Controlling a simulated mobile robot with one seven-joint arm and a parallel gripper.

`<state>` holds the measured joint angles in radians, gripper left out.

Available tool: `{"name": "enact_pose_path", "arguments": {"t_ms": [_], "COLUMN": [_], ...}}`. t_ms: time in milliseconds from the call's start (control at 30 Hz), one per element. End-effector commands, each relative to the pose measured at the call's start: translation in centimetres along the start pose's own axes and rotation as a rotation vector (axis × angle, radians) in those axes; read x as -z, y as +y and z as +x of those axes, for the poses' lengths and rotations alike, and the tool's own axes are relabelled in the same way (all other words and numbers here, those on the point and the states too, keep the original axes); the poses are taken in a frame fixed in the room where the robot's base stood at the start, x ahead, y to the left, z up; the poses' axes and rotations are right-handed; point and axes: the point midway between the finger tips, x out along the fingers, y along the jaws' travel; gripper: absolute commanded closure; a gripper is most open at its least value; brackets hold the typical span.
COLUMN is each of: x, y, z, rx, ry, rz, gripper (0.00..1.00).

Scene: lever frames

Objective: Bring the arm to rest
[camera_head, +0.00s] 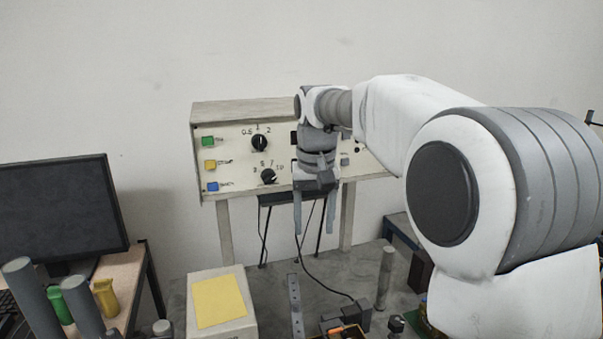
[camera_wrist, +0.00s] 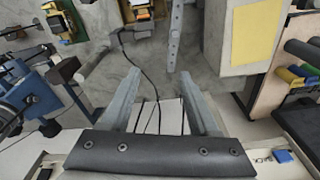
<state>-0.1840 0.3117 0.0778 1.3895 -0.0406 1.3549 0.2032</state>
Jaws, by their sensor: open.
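My gripper (camera_head: 315,212) hangs pointing down in front of the control panel (camera_head: 228,171) in the head view. Its two grey fingers are spread apart with nothing between them. My white and grey arm reaches in from the right and covers part of the panel. In the wrist view my gripper (camera_wrist: 161,88) is open and empty, with its fingers above the grey bench and a black cable. The panel has two black knobs and green, yellow and blue buttons on its left; its right middle is hidden behind my wrist.
A white box with a yellow top (camera_head: 220,301) stands on the grey bench, left of a perforated metal bar (camera_head: 295,304). A monitor (camera_head: 60,209) and grey cylinders stand at the left. A grey post (camera_head: 385,278) and small parts crowd the right.

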Motion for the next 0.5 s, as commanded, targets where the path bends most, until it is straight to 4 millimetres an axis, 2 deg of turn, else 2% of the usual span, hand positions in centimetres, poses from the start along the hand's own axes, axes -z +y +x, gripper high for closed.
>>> {"name": "enact_pose_path", "arguments": {"t_ms": [33, 200, 500], "x": [-1.1, -4.6, -11.5], "y": [0.8, 2.8, 5.9], "z": [-0.9, -2.6, -3.9], "rx": [0.0, -0.001, -0.004], "ry": [0.02, 0.077, 0.175], "rz": [0.004, 0.009, 0.022], "gripper": [0.39, 0.39, 0.39]}}
